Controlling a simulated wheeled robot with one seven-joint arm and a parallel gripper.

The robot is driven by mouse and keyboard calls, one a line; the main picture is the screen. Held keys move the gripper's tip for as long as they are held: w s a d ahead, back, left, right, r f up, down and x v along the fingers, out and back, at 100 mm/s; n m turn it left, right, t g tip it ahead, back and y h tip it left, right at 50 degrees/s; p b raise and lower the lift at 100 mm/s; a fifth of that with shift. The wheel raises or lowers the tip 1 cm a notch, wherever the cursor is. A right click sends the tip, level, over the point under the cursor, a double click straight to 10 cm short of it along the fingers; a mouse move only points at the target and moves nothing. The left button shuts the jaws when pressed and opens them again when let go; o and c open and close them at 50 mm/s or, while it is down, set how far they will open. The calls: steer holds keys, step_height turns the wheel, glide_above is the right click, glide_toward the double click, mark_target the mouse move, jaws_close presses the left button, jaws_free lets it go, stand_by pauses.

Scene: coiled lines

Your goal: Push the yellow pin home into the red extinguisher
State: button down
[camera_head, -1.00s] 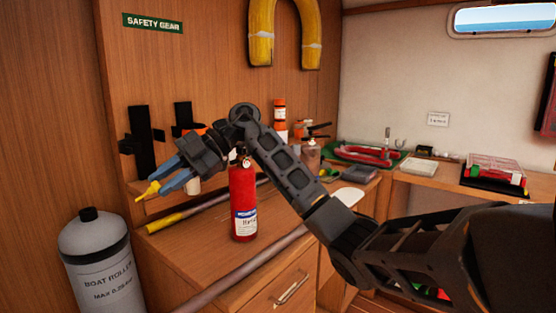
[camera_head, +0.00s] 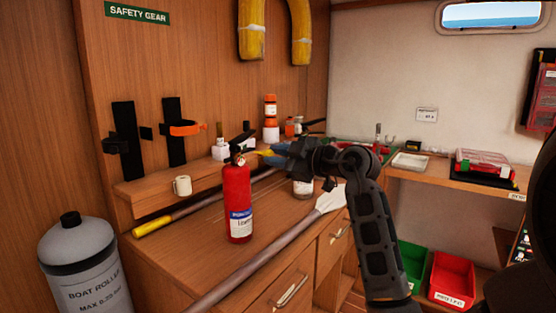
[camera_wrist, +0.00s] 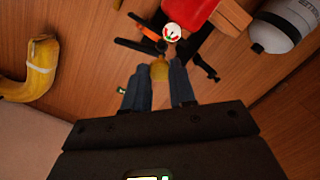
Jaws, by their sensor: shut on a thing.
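The red extinguisher (camera_head: 237,205) stands upright on the wooden counter in the head view. Its red top, round gauge and black levers show at the top of the wrist view (camera_wrist: 190,12). My gripper (camera_head: 268,154) is just right of the extinguisher's head, its blue fingers pointing left toward it. In the wrist view my gripper (camera_wrist: 159,82) is shut on the yellow pin (camera_wrist: 159,70), which sticks out between the fingertips toward the extinguisher's head. The pin's far end is hard to make out. I cannot tell whether it touches the extinguisher.
A pole (camera_head: 255,262) lies along the counter in front of the extinguisher; a yellow-ended one (camera_head: 152,228) lies behind it. A white mug (camera_head: 182,186) sits on the ledge. A grey cylinder (camera_head: 85,268) stands at the left. Black wall brackets (camera_head: 175,135) are behind.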

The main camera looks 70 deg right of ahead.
mark_target(265, 153)
steer(key=shift+b+x, duration=1.3)
steer(key=shift+x, duration=0.3)
steer(key=shift+w+a+r+p, duration=0.1)
steer(key=shift+w+r+p, duration=0.3)
steer(key=shift+p, duration=0.35)
steer(key=shift+w+f+p, duration=0.25)
steer(key=shift+w+p, duration=0.3)
steer(key=shift+w, duration=0.05)
steer(key=shift+s+r+p, duration=0.1)
steer(key=shift+s+p, duration=0.05)
steer(key=shift+p, duration=1.9)
steer(key=shift+p+x, duration=1.65)
steer(key=shift+p, duration=0.4)
steer(key=c, duration=0.5)
jaws_free()
